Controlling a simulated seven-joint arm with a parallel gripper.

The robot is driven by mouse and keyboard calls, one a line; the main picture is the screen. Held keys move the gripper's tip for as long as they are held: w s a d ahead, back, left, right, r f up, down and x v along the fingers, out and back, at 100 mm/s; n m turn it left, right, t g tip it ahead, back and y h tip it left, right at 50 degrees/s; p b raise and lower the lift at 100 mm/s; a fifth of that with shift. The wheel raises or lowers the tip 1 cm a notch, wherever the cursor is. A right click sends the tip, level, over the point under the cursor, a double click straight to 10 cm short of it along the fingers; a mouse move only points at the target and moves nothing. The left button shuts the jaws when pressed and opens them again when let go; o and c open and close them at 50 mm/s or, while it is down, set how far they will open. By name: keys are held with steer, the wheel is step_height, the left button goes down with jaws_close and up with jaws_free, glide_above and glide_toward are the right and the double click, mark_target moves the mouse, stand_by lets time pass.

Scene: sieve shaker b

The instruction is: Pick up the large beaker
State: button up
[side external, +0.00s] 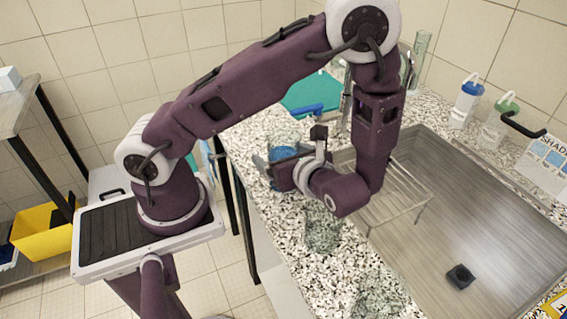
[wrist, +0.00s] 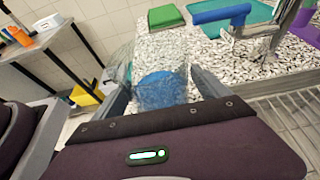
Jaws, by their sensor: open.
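A clear glass beaker (wrist: 150,62) stands on the speckled counter in the wrist view, with a blue area (wrist: 160,90) in its lower part that may be its contents. In the side view the beaker (side external: 284,137) shows its clear upper part behind my gripper (side external: 277,162); the blue shows between the gripper parts. My gripper is open, with one finger on each side of the beaker in the wrist view (wrist: 163,88). I cannot tell whether either finger touches the glass. The beaker's base is partly hidden by the gripper.
Other clear glassware (side external: 322,230) stands along the counter's front, with another piece (side external: 380,297) nearer the camera. A wire rack (side external: 400,195) lies over the sink (side external: 480,220) on the right. A green board and blue item (side external: 308,108) lie behind the beaker.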

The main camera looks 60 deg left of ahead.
steer(key=shift+a+f, duration=0.3)
steer(key=shift+a, duration=0.35)
jaws_close()
steer(key=shift+r, duration=0.1)
step_height(320, 180, up, 10)
stand_by(0.7)
